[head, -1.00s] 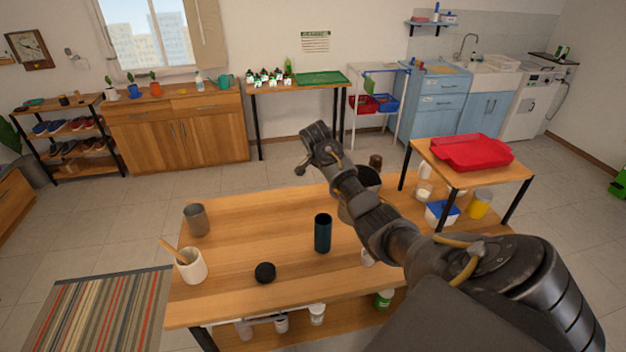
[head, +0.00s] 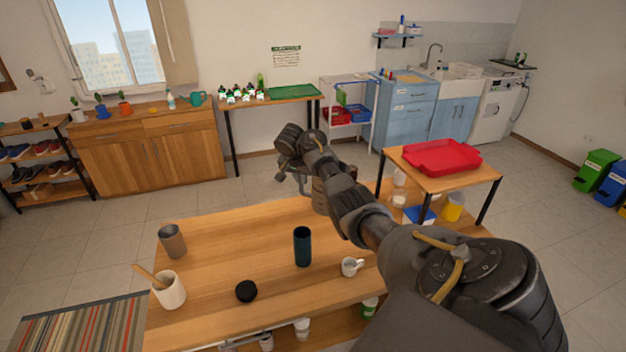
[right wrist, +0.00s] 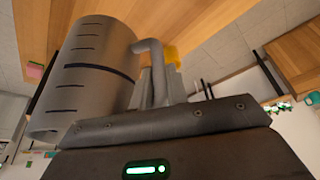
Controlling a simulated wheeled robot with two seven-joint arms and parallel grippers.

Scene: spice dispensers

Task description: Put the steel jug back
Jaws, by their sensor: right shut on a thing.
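The steel jug (right wrist: 85,75) fills the left of the right wrist view, a grey cylinder with dark measuring marks. It is tilted in that picture. My right gripper (right wrist: 160,88) is shut on it at its side handle (right wrist: 150,48). In the head view, the right gripper (head: 303,182) hangs beyond my forearm, near the table's far edge. Part of the jug (head: 320,193) shows there, mostly hidden by my arm. My left gripper is not in view.
The wooden table (head: 225,265) holds a grey-brown cup (head: 172,240), a cream pot with a spoon (head: 170,290), a black lid (head: 246,291), a dark cylinder (head: 302,246) and a white mug (head: 352,266). A raised shelf with a red tray (head: 442,156) stands at right.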

